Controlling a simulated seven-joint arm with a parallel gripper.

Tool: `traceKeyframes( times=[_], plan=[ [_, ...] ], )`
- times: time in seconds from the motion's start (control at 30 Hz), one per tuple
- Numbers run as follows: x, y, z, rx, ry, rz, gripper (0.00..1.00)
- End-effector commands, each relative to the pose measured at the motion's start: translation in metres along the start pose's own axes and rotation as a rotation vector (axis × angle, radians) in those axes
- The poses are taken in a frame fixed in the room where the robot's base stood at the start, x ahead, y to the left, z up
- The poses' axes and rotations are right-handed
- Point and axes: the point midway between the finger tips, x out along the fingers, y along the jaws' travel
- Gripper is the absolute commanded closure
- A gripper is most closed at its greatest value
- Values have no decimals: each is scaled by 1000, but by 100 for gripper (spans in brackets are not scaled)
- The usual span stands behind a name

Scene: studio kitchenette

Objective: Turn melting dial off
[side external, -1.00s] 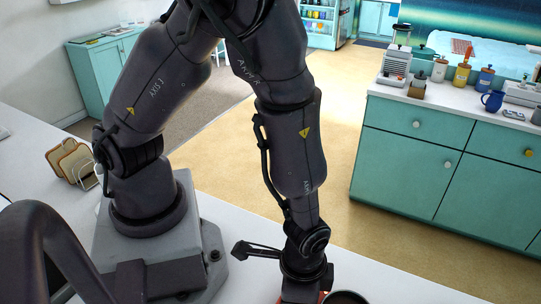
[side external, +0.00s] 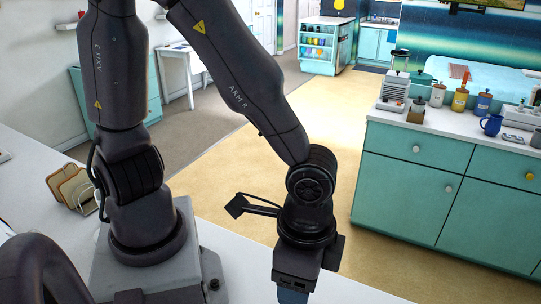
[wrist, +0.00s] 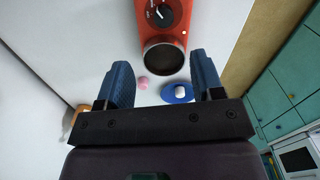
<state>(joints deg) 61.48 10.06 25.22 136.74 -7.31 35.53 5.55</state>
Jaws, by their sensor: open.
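In the wrist view, a red-orange appliance (wrist: 177,17) stands at the top. It carries a black dial (wrist: 158,14) with a white pointer mark. A small bright spot, maybe a light, shows near its right edge. A round, dark-mouthed vessel (wrist: 165,58) is at its near end. My gripper (wrist: 161,60) is open, with its blue fingers apart and nothing between them. The dial lies beyond the fingertips, apart from them. In the side external view my gripper (side external: 293,295) is at the bottom edge, mostly cut off, and the appliance is not visible.
In the wrist view, a blue dish (wrist: 166,94) with a white piece (wrist: 181,91) and a pink piece (wrist: 143,83) lie on the white counter (wrist: 60,50). In the side external view, a rack of boards (side external: 72,186) stands at left and teal cabinets (side external: 410,185) at right.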

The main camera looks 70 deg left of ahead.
Motion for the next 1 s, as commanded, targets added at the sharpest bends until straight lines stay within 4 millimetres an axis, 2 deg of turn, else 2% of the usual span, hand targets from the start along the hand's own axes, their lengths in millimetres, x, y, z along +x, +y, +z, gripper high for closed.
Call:
traceKeyframes(
  times=[0.07, 0.2, 0.6, 0.8, 1.0],
  plan=[
    [-10, 2, 14, -7, -34, 22, 39],
    [-32, -7, 20, -55, 0, 56, 39],
    [-92, -49, 42, -225, 167, 70, 39],
    [-118, -71, 58, -321, 263, 32, 39],
    [-135, -86, 71, -397, 333, -12, 39]
  ],
)
